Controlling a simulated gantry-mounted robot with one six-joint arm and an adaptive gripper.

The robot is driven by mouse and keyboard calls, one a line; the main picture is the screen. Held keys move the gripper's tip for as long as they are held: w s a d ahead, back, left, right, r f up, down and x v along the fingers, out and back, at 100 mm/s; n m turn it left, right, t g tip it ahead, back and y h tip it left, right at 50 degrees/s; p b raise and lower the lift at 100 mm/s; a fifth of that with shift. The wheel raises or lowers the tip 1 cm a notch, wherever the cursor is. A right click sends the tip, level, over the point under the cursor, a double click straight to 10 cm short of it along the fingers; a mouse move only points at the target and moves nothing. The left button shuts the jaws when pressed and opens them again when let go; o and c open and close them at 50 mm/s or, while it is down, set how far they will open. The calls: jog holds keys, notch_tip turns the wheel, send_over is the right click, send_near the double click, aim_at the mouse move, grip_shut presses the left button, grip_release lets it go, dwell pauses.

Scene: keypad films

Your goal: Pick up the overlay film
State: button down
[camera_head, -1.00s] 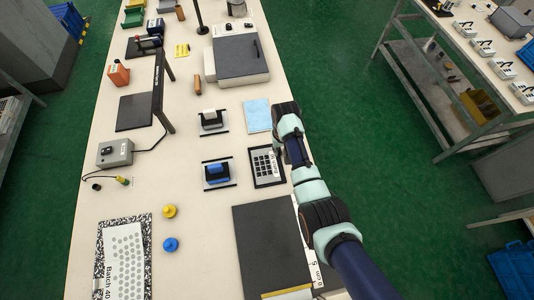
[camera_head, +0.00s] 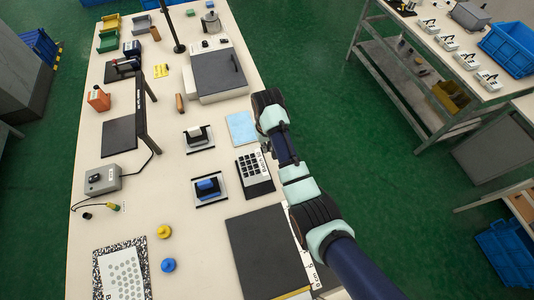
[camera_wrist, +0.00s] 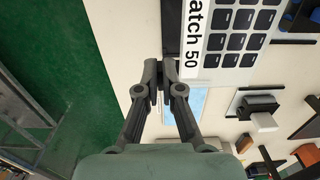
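The overlay film (camera_head: 250,168) is a white sheet with dark key windows and a "Batch 50" label. In the head view it sits offset above a black plate (camera_head: 260,190), whose lower part shows bare. In the wrist view the film (camera_wrist: 222,50) fills the upper right, large and close. In the head view my wrist hides the fingers.
A light blue sheet (camera_head: 241,128) lies just beyond the film. Fixtures with a blue block (camera_head: 207,187) and a dark-and-white block (camera_head: 197,137) stand to the left. A large dark mat (camera_head: 265,252) lies nearer. A "Batch 40" sheet (camera_head: 124,275) lies at lower left.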

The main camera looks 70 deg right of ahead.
notch_tip(320, 180, up, 10)
jog(key=p, duration=0.3)
jog(key=shift+f+p, duration=0.2)
jog(key=shift+p, duration=0.15)
